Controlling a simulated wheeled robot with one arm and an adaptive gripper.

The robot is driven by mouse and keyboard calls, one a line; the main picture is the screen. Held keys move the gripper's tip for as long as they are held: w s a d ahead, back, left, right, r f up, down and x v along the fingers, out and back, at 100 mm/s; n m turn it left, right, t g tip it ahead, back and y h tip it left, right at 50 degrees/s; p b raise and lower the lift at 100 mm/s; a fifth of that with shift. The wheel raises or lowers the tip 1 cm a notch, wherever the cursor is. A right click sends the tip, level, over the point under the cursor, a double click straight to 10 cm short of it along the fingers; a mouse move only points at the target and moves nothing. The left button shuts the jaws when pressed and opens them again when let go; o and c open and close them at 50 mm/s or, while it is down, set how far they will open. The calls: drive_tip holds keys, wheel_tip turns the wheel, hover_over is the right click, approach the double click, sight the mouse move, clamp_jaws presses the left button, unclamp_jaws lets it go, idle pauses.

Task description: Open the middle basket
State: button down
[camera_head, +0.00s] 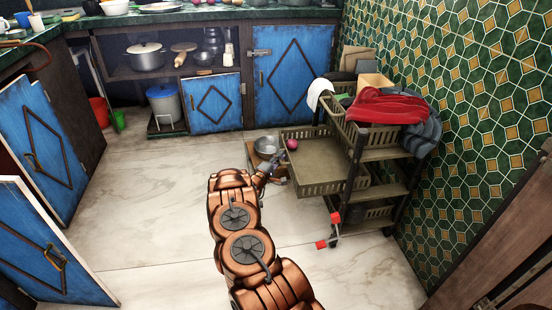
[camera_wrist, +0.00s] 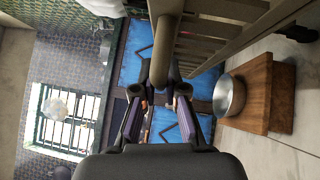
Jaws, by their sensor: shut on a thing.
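A dark wheeled cart (camera_head: 400,175) stands by the tiled wall. A tan slatted basket (camera_head: 318,170), which looks like the middle one, sticks out from it to the left, over the floor. A small pink-red round thing (camera_head: 292,144) lies at its far left corner. My gripper (camera_head: 271,170) is at the basket's left front end. In the wrist view, my gripper (camera_wrist: 165,85) is shut on a bar at the basket's edge, and the slatted basket side (camera_wrist: 215,45) runs to the right. The exact grip is partly hidden.
A metal bowl (camera_head: 266,145) on a wooden stool stands just behind my gripper; the bowl also shows in the wrist view (camera_wrist: 229,95). Red cloth (camera_head: 385,106) lies on the cart's top. An open blue door (camera_head: 45,245) is at left. Floor in front is clear.

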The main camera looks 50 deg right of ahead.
drive_tip(key=shift+w+a+r, duration=0.1)
drive_tip(key=shift+w+r, duration=0.1)
drive_tip(key=shift+w, duration=0.15)
drive_tip(key=c, duration=1.4)
unclamp_jaws()
drive_tip(key=shift+o, duration=1)
drive_tip(key=shift+s+f, duration=0.1)
drive_tip(key=shift+s, duration=0.1)
drive_tip(key=s+a+f, duration=0.1)
drive_tip(key=a, duration=1)
drive_tip(key=shift+s+a+f, duration=0.3)
drive_tip(key=shift+a, duration=0.1)
drive_tip(key=shift+w, duration=0.1)
